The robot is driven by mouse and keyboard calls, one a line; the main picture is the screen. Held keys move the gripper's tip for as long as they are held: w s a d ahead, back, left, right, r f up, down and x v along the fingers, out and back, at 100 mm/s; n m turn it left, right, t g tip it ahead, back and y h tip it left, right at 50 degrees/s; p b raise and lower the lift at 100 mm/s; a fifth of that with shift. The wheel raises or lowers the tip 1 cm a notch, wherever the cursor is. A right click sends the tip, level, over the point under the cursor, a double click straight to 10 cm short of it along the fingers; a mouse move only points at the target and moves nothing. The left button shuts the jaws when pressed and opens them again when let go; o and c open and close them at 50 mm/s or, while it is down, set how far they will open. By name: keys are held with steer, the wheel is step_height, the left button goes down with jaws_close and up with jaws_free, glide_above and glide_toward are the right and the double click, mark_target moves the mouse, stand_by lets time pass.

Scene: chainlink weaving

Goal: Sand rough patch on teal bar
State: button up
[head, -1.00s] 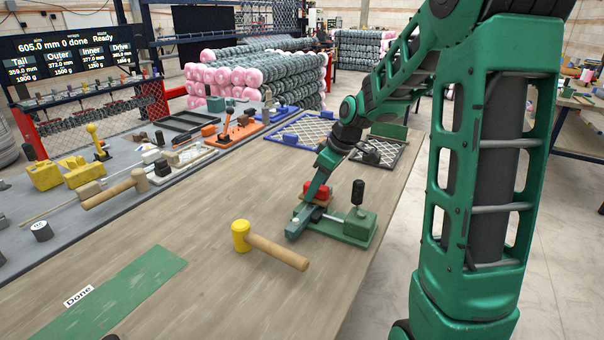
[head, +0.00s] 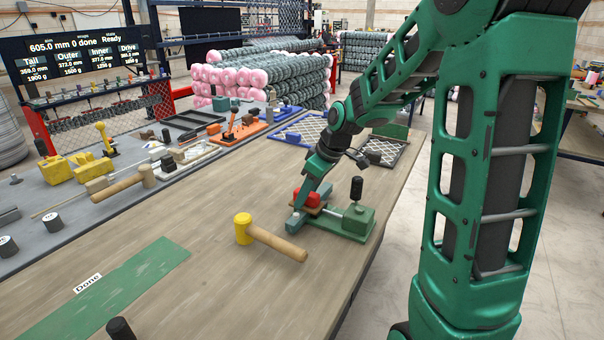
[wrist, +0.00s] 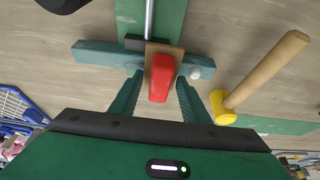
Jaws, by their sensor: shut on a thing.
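The teal bar (wrist: 100,54) lies across the green clamp fixture (wrist: 150,15) in the wrist view. In the head view the bar's near end (head: 295,222) sticks out at the left of the fixture (head: 352,222). A red-topped sanding block with a tan base (wrist: 162,75) sits over the bar, right of its middle in the wrist view. My gripper (wrist: 158,92) is shut on this block, a finger at each side. The block also shows in the head view (head: 305,197). The rough patch is not visible; the block may cover it.
A yellow-headed mallet (head: 268,238) lies on the bench just left of the fixture. A green mat marked Done (head: 110,285) is at the front left. Framed mesh panels (head: 305,130) and tools stand behind. Bare wood lies between mat and mallet.

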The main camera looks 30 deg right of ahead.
steer(key=shift+s+a, duration=0.25)
steer(key=shift+a, duration=0.2)
steer(key=shift+s+a+r, duration=0.1)
steer(key=shift+r, duration=3.95)
